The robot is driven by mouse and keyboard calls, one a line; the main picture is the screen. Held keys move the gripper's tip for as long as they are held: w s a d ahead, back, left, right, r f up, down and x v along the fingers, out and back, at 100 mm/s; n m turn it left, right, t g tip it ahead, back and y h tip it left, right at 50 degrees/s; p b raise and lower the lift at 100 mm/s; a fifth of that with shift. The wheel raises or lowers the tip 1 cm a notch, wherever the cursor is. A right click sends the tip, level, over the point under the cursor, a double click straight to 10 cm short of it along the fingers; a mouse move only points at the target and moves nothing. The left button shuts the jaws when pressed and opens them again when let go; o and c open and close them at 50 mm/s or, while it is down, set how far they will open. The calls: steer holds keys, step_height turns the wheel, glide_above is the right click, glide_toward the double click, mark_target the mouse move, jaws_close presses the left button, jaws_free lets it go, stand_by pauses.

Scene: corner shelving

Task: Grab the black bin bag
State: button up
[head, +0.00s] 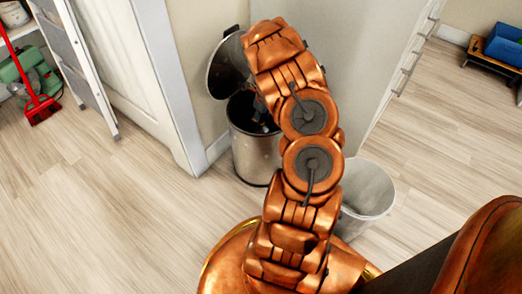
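A metal pedal bin (252,155) stands on the floor near the wall corner, with its round lid (226,68) raised and leaning back. Dark material, which looks like the black bin bag (242,107), shows inside its mouth. My copper arm reaches over the bin and hides its right side. My gripper (262,115) is at the bin's mouth, small, dark and mostly hidden behind my arm. I cannot see whether its fingers are open or shut, or whether they touch the bag.
A pale open bucket (366,190) stands right of the metal bin, partly behind my arm. A stepladder (78,55) and a red broom (40,105) are at left. A blue box (505,45) sits on a low wooden stand at right.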

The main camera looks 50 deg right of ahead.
jaws_close()
steer(key=shift+r, duration=0.1)
stand_by(0.5)
